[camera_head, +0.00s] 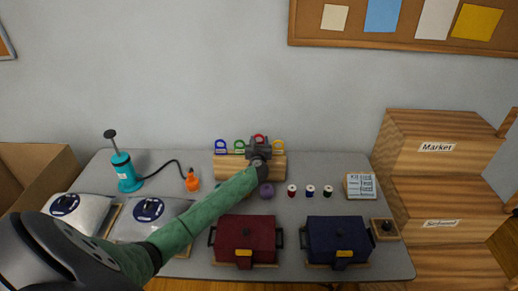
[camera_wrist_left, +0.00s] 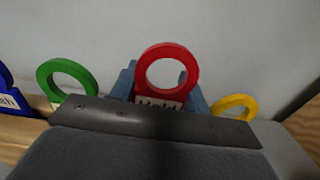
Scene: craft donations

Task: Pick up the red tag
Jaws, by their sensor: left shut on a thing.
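The red tag (camera_wrist_left: 191,63) is a ring with a pale lettered label at its base, partly hidden by the gripper. It also shows in the head view (camera_head: 259,136), at the wooden rack (camera_head: 222,165) at the back of the table. My left gripper (camera_head: 259,146) is shut on the red tag; blue-grey fingers (camera_wrist_left: 124,82) show on both sides of it. I cannot tell whether the tag is clear of the rack. A green tag (camera_wrist_left: 46,75) stands to its left and a yellow tag (camera_wrist_left: 250,102) to its right. A blue tag (camera_head: 221,147) is at the left end.
A red box (camera_head: 247,233) and a navy box (camera_head: 338,237) stand at the front. Spools (camera_head: 310,191) and a purple ball (camera_head: 266,191) lie near the rack. A teal pump (camera_head: 124,172) is at left. Wooden crates marked Market (camera_head: 436,147) and School stand right.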

